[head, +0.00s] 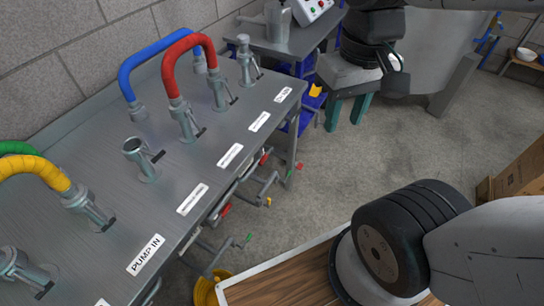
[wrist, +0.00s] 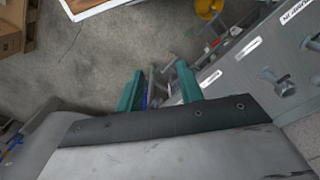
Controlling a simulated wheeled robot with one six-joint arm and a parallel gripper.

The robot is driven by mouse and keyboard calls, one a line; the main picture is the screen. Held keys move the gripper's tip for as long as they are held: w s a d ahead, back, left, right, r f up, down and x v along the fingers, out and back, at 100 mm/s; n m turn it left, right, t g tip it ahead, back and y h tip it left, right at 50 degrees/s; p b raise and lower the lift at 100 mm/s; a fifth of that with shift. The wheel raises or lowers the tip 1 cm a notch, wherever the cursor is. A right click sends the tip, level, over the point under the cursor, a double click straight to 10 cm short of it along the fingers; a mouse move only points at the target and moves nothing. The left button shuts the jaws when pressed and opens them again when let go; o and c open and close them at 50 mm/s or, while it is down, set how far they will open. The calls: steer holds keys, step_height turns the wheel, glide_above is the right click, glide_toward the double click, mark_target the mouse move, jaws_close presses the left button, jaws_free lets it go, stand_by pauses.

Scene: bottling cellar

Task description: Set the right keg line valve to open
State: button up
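Several small pipe valves with coloured handles stick out below the front edge of the steel bench (head: 110,130). They include a red-handled valve (head: 265,158), another red handle (head: 225,210) and a green handle (head: 248,238). The labels above them are mostly too small to read, so I cannot tell which is the right keg line valve. My gripper (head: 347,118) points down past the bench's far end, with teal fingers apart and nothing between them. In the wrist view my gripper (wrist: 158,84) is open, with valve pipes (wrist: 186,62) beyond the fingers, near the right one.
Red (head: 190,40) and blue (head: 150,58) hoses arch over ports on the bench. A side table (head: 300,40) with a metal jug (head: 278,20) stands beyond it. A yellow bucket (head: 203,290) is below the bench.

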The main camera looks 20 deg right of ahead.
steer(key=w+d+f+n+t+y, duration=0.1)
steer(key=w+f+n+y, duration=0.4)
steer(key=w+f+n, duration=0.7)
steer(key=w+f+n+t+y, duration=0.1)
steer(key=w+f+n+y, duration=0.5)
steer(key=f+n, duration=0.65)
steer(key=w+d+f+n+y, duration=0.1)
steer(key=w+f+n+y, duration=0.4)
steer(key=w+f+n, duration=0.85)
steer(key=s+a+f+m, duration=0.3)
steer(key=a+f+m, duration=0.1)
steer(key=a, duration=0.3)
steer(key=shift+a+m, duration=0.15)
steer(key=shift+m, duration=0.25)
steer(key=shift+f, duration=0.1)
jaws_close()
